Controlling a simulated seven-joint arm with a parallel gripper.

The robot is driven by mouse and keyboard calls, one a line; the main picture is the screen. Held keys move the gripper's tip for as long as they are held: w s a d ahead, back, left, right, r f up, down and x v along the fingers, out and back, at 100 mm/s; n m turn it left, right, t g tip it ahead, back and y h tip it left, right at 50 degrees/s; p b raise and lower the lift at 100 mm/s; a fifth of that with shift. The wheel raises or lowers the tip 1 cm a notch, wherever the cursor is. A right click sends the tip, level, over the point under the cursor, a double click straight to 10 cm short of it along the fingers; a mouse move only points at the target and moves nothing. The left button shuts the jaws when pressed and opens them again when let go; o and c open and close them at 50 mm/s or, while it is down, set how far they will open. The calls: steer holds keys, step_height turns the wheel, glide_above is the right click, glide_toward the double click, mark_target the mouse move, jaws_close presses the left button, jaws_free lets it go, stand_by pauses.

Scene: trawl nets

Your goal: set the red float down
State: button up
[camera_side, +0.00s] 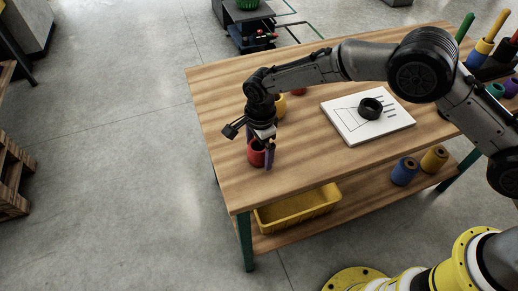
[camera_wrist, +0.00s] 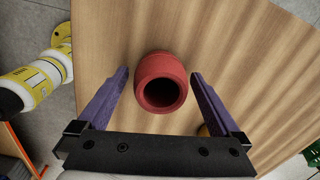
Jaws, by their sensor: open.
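The red float (camera_side: 256,152) is a short, hollow red cylinder. It stands on the wooden table (camera_side: 225,185) near the table's left edge in the side view. In the wrist view the red float (camera_wrist: 160,72) sits upright with its dark opening facing me. My gripper (camera_side: 264,158) is low over the float in the side view. In the wrist view my gripper (camera_wrist: 158,85) has its two purple fingers apart, one on each side of the float, with a gap on both sides. The float's far side is partly hidden by a finger in the side view.
A yellow float (camera_side: 280,106) stands just behind my gripper. A white board (camera_side: 345,127) with a black ring (camera_side: 370,107) lies to the right. The table's front left is clear.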

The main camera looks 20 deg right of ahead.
mark_target(260, 146)
steer(key=r, duration=1.1)
steer(key=shift+s+r, duration=0.2)
steer(key=shift+r, duration=0.35)
steer(key=s+d+r+n+t, duration=0.1)
steer(key=s+d+r+n, duration=0.25)
steer(key=d+r, duration=0.55)
steer(key=s+d+r+n+t, duration=0.1)
steer(key=s+d+r+n, duration=0.2)
steer(key=s+d+r, duration=0.5)
steer(key=s+d+f+n+t, duration=0.2)
steer(key=s+d+n, duration=0.7)
steer(key=s+d, duration=0.7)
steer(key=s+t, duration=0.1)
steer(key=s, duration=0.1)
steer(key=shift+s+f, duration=0.2)
steer(key=shift+s, duration=0.15)
